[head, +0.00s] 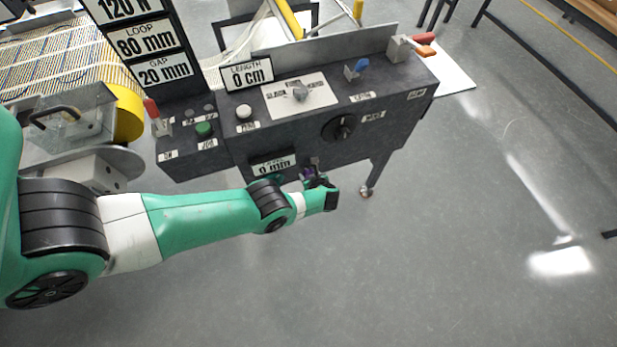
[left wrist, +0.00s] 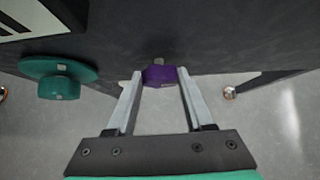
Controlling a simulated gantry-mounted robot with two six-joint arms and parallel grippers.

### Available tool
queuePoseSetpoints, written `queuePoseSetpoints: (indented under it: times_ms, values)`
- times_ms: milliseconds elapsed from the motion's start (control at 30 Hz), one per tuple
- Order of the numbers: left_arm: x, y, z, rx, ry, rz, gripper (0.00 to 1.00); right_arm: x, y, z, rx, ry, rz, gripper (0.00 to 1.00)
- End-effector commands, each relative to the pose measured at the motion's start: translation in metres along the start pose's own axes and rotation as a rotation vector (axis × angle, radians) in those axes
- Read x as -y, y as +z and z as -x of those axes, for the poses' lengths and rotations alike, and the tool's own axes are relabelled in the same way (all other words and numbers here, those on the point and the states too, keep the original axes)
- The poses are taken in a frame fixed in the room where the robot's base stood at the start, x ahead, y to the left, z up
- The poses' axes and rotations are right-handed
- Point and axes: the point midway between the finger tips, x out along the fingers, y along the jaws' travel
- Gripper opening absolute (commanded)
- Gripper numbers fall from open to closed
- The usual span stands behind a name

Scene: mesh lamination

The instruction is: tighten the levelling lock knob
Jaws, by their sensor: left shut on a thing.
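A small purple knob (left wrist: 160,78) sits on a short grey stem at the lower front edge of the dark control console (head: 300,145). In the left wrist view my left gripper (left wrist: 160,75) has one grey finger on each side of the purple knob and is shut on it. In the head view my left gripper (head: 316,173) is at the console's underside, just below the "0 mm" display (head: 274,165), and the purple knob is mostly hidden there. I see no label on the purple knob. My right gripper is not in view.
A teal round knob (left wrist: 58,80) is left of the purple knob, close to my left finger. A console leg (head: 374,175) stands to the right. The console carries a black rotary knob (head: 342,128), a green button (head: 204,129) and a blue switch (head: 357,67). The floor in front is clear.

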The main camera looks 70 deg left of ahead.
Motion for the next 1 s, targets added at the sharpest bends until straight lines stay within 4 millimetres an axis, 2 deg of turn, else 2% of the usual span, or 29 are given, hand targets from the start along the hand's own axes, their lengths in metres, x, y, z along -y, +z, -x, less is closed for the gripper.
queuePoseSetpoints:
  times_ms: [600,633,767,1000]
  values:
    - [-0.0005,-0.0012,-0.0002,-0.004,0.031,-0.033,0.00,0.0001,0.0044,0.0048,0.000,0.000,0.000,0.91]
    - [-0.0005,-0.0011,-0.0002,-0.004,0.031,-0.033,0.58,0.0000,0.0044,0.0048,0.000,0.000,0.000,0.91]
    - [-0.0004,-0.0009,-0.0001,-0.003,0.030,-0.032,0.81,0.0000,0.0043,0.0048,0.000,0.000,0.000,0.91]
    - [-0.0001,-0.0006,0.0001,-0.003,0.030,-0.031,0.82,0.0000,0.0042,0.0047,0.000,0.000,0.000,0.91]
